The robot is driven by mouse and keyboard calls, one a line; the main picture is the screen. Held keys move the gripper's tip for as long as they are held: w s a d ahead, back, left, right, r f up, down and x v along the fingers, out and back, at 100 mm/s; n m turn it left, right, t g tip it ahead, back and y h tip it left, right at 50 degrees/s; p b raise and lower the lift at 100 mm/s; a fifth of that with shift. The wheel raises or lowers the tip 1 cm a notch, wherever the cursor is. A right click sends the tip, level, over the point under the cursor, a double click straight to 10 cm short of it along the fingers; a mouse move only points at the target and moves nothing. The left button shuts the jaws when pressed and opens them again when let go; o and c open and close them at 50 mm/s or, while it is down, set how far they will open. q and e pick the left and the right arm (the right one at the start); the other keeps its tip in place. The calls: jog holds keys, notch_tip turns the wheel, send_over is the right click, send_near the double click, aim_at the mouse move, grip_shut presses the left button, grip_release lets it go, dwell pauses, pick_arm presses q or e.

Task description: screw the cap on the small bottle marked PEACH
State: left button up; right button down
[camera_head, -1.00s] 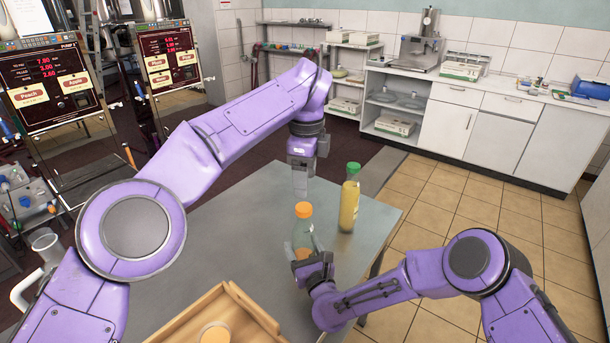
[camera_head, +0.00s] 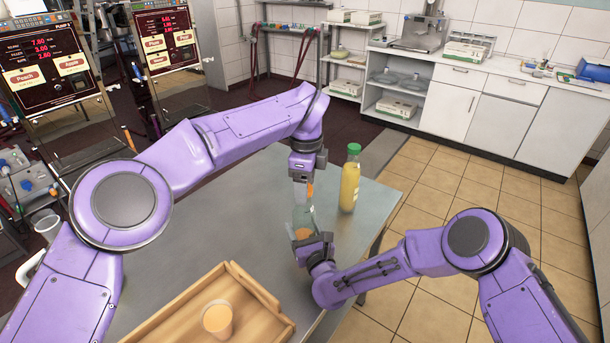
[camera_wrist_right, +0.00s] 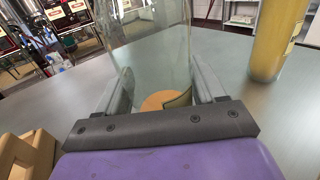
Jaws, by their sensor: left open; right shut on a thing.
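A small clear bottle (camera_head: 302,216) stands upright on the grey table, with a little orange content low in it. It also fills the middle of the right wrist view (camera_wrist_right: 150,45). No PEACH marking is readable on it. My right gripper (camera_head: 316,244) is shut on the lower part of the bottle; its fingers (camera_wrist_right: 165,95) flank it in the right wrist view.
A taller yellow bottle with a green cap (camera_head: 350,180) stands just right of the bottle on the table (camera_head: 245,215). A wooden tray (camera_head: 170,328) with an orange-filled cup (camera_head: 217,318) lies at the front. Pump panels (camera_head: 45,75) stand at the left.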

jog(key=shift+d+f, duration=0.1)
jog(key=shift+f, duration=0.05)
pick_arm(q)
jog(key=shift+s+d, duration=0.1)
jog(key=c, duration=1.2)
pick_arm(e)
jog(key=shift+d, duration=0.1)
pick_arm(q)
jog(key=shift+o, duration=0.2)
jog(key=m, duration=0.4)
jog(key=shift+s+f+m, duration=0.1)
jog(key=shift+s+m, duration=0.05)
jog(key=shift+m, duration=0.25)
jog(key=m, duration=0.6)
jog(key=shift+m, duration=0.3)
jog(key=m, duration=0.5)
jog(key=shift+s+m, duration=0.1)
jog(key=shift+m, duration=0.3)
pick_arm(e)
jog(key=shift+w, duration=0.1)
pick_arm(q)
jog(key=m, duration=0.4)
jog(key=shift+a+m, duration=0.2)
jog(key=shift+m, duration=0.2)
jog(key=o, duration=1.1)
jog(key=shift+o, duration=0.2)
jog(key=shift+w, duration=0.25)
jog(key=shift+r, duration=2.25)
pick_arm(e)
jog(key=shift+f, duration=0.1)
